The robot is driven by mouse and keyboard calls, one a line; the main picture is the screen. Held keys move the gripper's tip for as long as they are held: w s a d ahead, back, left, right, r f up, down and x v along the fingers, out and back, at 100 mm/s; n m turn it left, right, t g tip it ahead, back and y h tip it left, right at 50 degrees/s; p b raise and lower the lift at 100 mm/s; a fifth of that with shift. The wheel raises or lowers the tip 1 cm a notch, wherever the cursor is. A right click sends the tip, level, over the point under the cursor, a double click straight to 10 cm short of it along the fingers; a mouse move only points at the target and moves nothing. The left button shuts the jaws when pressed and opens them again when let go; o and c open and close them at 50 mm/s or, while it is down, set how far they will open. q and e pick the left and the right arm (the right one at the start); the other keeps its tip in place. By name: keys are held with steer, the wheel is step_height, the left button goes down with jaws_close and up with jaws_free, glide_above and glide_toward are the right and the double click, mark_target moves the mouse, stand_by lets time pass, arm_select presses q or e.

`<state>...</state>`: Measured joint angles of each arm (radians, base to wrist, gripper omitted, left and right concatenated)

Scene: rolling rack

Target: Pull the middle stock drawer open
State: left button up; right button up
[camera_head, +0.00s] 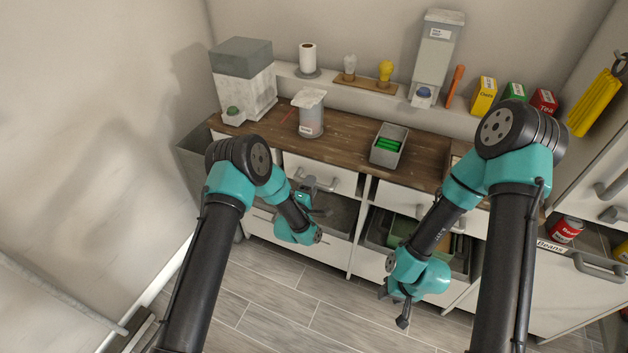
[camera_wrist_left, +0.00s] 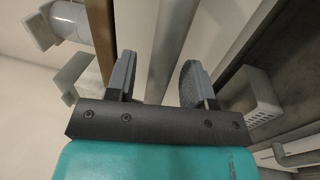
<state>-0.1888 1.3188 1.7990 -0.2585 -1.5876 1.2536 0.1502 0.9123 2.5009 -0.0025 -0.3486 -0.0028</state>
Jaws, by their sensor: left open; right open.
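A white drawer front (camera_head: 345,181) with a grey bar handle sits under the wooden worktop. No label on it is readable, so I cannot tell if it is the middle stock drawer. My left gripper (camera_head: 318,186) is at this front and hides part of its handle. In the left wrist view my left gripper (camera_wrist_left: 157,78) is open, and a long grey bar (camera_wrist_left: 170,45) passes between its fingers without visible grip. Another white front (camera_head: 408,200) lies to the right. My right gripper (camera_head: 394,302) is open and empty, low above the floor.
Below the fronts are open compartments with bins. A grey tray (camera_head: 388,150) with green items and a lidded canister (camera_head: 311,115) stand on the worktop (camera_head: 345,142). At right, a bin labelled Beans (camera_head: 551,247) holds a red can (camera_head: 566,230). The floor (camera_head: 290,300) is clear.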

arm_select(q)
steer(key=shift+x, duration=1.3)
steer(key=shift+c, duration=0.3)
jaws_close()
